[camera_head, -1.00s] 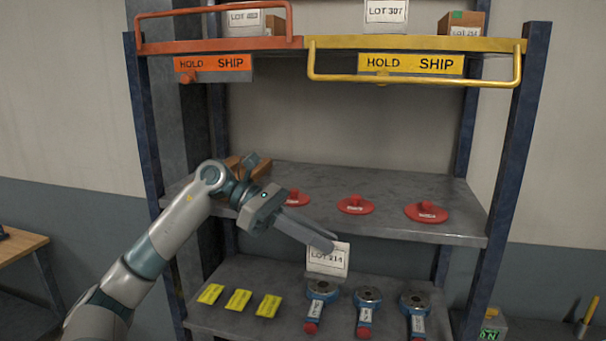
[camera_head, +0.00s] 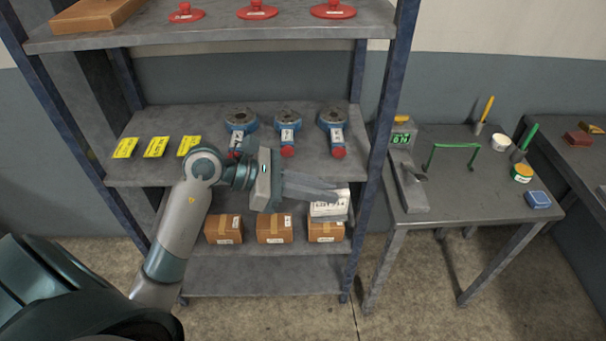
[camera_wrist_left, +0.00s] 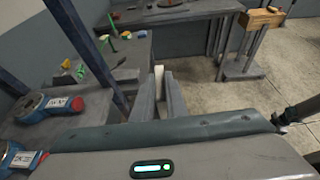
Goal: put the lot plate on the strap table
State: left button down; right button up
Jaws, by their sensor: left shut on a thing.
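The lot plate (camera_head: 330,207) is a small white plate with dark lettering. My left gripper (camera_head: 322,191) is shut on it and holds it in front of the rack's lower shelves. In the left wrist view the plate (camera_wrist_left: 158,78) shows edge-on between the fingers. A grey table (camera_head: 440,205) stands right of the rack, apart from the gripper. It bears a grey device with a lit green display, a green arch and small items; I take it for the strap table. My right gripper is not in view.
The rack's post (camera_head: 378,130) stands between the gripper and the grey table. Boxes (camera_head: 274,229) sit on a low shelf behind the plate, and blue tools (camera_head: 287,130) on the shelf above. A second table (camera_head: 575,150) is at far right. The grey table's front middle is clear.

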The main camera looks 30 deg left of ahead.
aim_at(477, 198)
jog(key=i+l, duration=0.15)
jog(key=l, duration=0.25)
jog(key=i+l, duration=0.15)
jog(key=l, duration=0.2)
jog(key=i+l, duration=0.2)
jog(key=l, duration=0.2)
jog(key=i+l, duration=0.15)
jog(key=l, duration=0.2)
jog(key=i+l, duration=0.15)
jog(key=l, duration=0.25)
jog(key=i+l, duration=0.15)
jog(key=l, duration=0.2)
jog(key=i+l, duration=0.2)
jog(key=l, duration=0.2)
